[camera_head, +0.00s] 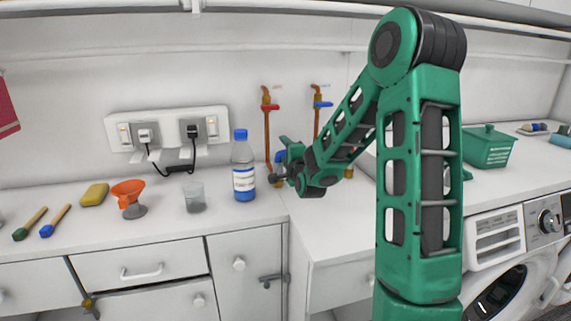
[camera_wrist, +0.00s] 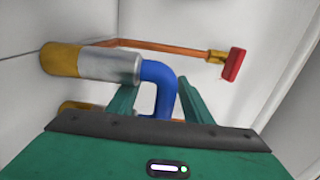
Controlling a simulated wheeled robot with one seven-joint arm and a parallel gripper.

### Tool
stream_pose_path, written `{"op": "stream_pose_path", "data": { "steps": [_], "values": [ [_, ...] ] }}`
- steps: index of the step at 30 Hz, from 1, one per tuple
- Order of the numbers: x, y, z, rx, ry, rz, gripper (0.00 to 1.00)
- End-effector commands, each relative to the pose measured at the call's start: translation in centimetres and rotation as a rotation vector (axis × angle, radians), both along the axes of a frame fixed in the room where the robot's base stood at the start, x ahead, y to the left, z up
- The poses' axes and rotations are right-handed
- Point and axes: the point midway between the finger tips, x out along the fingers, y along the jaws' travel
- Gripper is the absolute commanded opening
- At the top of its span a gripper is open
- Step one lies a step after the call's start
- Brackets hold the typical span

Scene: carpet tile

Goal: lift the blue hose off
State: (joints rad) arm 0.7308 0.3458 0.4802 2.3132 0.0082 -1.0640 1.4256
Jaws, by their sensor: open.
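The blue hose (camera_wrist: 158,76) shows in the wrist view as a bent tube on the end of a silver-grey sleeve (camera_wrist: 110,65) with a brass fitting (camera_wrist: 60,59). My gripper (camera_wrist: 158,92) is open, its two green fingers on either side of the hose's bend. Whether either finger touches the hose I cannot tell. The lower end of the hose is partly hidden behind my gripper's body. In the head view my gripper (camera_head: 281,160) is beside the bottle near the wall, and a small blue patch of the hose (camera_head: 279,156) shows there.
A clear bottle with a blue cap (camera_head: 243,170) stands just left of my gripper. A red-handled tap (camera_head: 269,105) and a blue-handled tap (camera_head: 321,103) are on copper pipes behind. A beaker (camera_head: 195,198) and an orange funnel (camera_head: 128,194) stand further left on the counter.

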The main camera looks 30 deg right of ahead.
Motion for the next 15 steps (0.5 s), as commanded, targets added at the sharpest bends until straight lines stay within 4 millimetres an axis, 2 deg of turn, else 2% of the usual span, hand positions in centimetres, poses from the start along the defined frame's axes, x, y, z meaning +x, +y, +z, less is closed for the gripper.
{"op": "stream_pose_path", "data": {
  "steps": [6, 8, 12, 15],
  "values": [
    [0.09, -0.02, 0.03, -0.001, 0.0, 0.0, 0.46],
    [0.09, -0.02, 0.03, -0.001, 0.0, 0.0, 0.34],
    [0.08, -0.01, 0.02, -0.001, 0.0, 0.0, 0.0],
    [0.07, -0.01, -0.02, -0.001, 0.001, 0.0, 0.0]
  ]
}}
